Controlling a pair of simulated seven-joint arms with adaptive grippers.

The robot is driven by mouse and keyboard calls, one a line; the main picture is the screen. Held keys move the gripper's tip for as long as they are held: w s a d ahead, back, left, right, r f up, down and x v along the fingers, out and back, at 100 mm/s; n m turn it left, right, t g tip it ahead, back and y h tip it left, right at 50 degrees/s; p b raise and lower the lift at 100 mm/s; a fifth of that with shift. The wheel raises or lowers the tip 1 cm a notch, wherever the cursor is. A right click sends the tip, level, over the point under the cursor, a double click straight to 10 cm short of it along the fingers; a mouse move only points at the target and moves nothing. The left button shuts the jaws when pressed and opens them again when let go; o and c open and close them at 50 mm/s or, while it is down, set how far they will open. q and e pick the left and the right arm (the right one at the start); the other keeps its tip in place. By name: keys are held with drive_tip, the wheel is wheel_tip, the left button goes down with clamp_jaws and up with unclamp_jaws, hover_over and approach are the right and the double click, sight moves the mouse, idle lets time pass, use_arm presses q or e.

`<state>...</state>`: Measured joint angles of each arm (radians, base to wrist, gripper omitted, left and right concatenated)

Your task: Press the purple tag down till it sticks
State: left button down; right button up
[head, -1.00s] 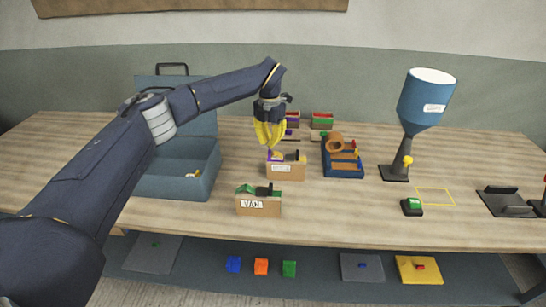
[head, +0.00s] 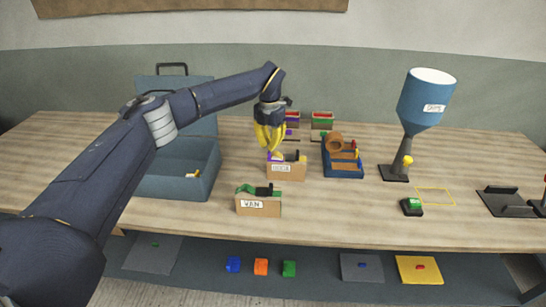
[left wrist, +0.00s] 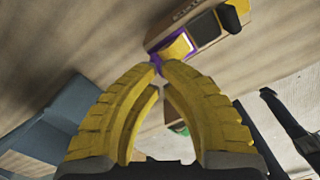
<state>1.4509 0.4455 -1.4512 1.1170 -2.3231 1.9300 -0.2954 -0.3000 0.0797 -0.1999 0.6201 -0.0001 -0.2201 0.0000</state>
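The purple tag (head: 272,156) shows as a small purple patch at the left end of the upright of a tan wooden block with a white label (head: 286,170). In the left wrist view a purple-edged piece with a yellow face (left wrist: 177,47) sits on that block, just beyond my fingertips. My left gripper (head: 270,150) points down over the block's left end. Its yellow fingers curve together with their tips almost meeting (left wrist: 160,68), and nothing shows held between them. The tips look close to the purple piece; I cannot tell if they touch. My right gripper is out of view.
A second block with a green top (head: 258,202) stands in front. A blue open case (head: 180,185) is at left. A blue tray (head: 343,170) with a brown roll is just right. A blue-topped funnel stand (head: 425,100) and a green-buttoned device (head: 411,206) stand farther right.

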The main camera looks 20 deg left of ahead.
use_arm(q)
drive_tip(key=shift+f, duration=1.2)
idle(1.0)
drive_tip(key=shift+r, duration=3.55)
